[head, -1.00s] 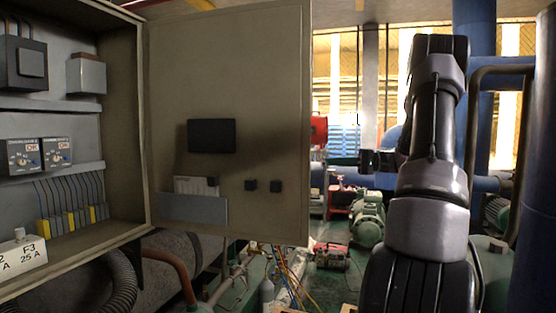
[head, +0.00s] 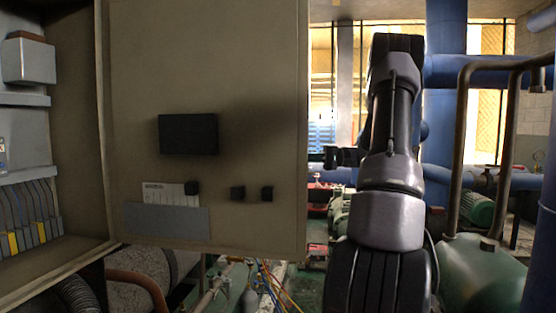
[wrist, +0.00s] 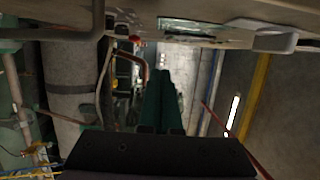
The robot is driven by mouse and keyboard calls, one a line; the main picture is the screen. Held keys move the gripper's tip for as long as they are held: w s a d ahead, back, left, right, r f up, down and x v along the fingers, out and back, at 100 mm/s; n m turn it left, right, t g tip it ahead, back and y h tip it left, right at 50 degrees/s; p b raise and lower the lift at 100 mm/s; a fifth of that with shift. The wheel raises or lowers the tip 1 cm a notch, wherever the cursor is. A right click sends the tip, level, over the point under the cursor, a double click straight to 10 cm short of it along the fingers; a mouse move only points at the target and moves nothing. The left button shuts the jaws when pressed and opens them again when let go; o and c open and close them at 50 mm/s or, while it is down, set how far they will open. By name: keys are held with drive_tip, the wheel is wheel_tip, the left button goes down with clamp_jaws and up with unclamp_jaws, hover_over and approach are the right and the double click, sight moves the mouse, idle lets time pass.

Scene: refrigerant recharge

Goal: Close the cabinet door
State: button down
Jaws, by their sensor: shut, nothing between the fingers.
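The beige cabinet door (head: 260,80) stands open in the head view, hinged on its left side to the grey cabinet (head: 50,262). Its face carries a black box, small black knobs and a grey pocket. Its free edge is on the right. My gripper (head: 330,157) is just right of that edge and points left; the depth between them is hard to judge. In the wrist view the gripper's fingers (wrist: 163,100) are together and hold nothing. A beige panel (wrist: 200,35) crosses the top there, perhaps the door.
Inside the cabinet are a grey box (head: 30,60) and a row of wired terminals (head: 35,225). Pipes and hoses run below the door. A green tank (head: 485,275) and brown pipes (head: 455,150) stand close on the right of my arm. Blue pipes are behind.

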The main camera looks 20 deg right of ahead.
drive_tip(key=a, duration=1)
drive_tip(key=shift+w+a, duration=0.15)
drive_tip(key=shift+a, duration=0.1)
drive_tip(key=shift+s+a, duration=0.3)
drive_tip(key=shift+s, duration=0.15)
